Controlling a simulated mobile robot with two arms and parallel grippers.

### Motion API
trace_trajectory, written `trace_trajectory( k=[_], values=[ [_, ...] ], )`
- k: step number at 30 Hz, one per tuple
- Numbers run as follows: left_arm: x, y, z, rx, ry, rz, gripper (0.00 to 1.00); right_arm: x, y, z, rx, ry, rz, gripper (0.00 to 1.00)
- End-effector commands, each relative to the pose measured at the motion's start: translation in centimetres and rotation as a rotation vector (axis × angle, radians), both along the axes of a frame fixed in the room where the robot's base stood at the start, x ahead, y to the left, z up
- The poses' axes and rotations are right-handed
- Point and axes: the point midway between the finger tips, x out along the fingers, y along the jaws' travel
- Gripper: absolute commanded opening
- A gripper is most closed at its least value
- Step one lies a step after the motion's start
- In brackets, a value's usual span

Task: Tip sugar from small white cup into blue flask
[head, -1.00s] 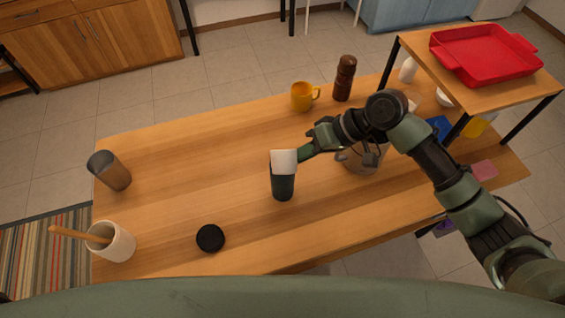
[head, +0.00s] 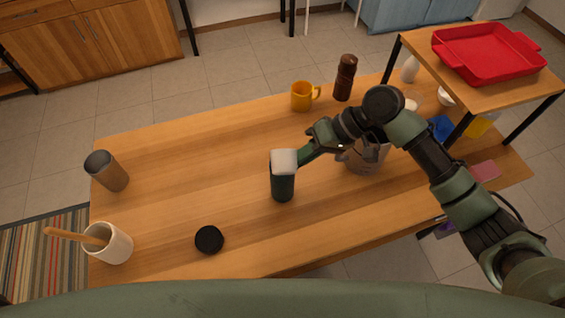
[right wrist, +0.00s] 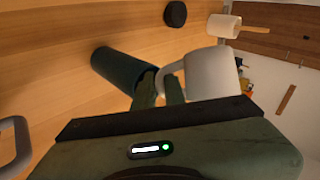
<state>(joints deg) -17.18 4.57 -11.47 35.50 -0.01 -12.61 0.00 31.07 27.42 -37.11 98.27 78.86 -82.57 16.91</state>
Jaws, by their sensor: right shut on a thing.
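The small white cup (head: 284,160) is in my right gripper (head: 306,156), directly above the mouth of the dark blue flask (head: 283,188). In the head view the cup looks tipped over, with its base facing up towards the camera. In the right wrist view the gripper (right wrist: 160,90) is shut on the handle of the cup (right wrist: 212,74), and the flask (right wrist: 122,66) is close beside it. The flask stands upright on the table. The flask's mouth and any sugar are hidden. My left gripper is in neither view.
A black lid (head: 209,239) lies in front of the flask. A grey-brown cup (head: 107,172) and a white crock (head: 114,246) stand at the left. A yellow mug (head: 302,97) and brown mill (head: 345,79) stand behind. A raised shelf (head: 485,97) holds a red tray (head: 488,54).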

Motion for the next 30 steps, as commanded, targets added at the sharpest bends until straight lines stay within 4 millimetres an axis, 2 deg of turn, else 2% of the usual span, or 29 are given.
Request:
trace_trajectory(
  k=[30],
  values=[
    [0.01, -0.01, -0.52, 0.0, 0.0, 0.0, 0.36, -0.37, 0.0, 0.14, -0.005, 0.138, 0.001, 0.0]
  ],
)
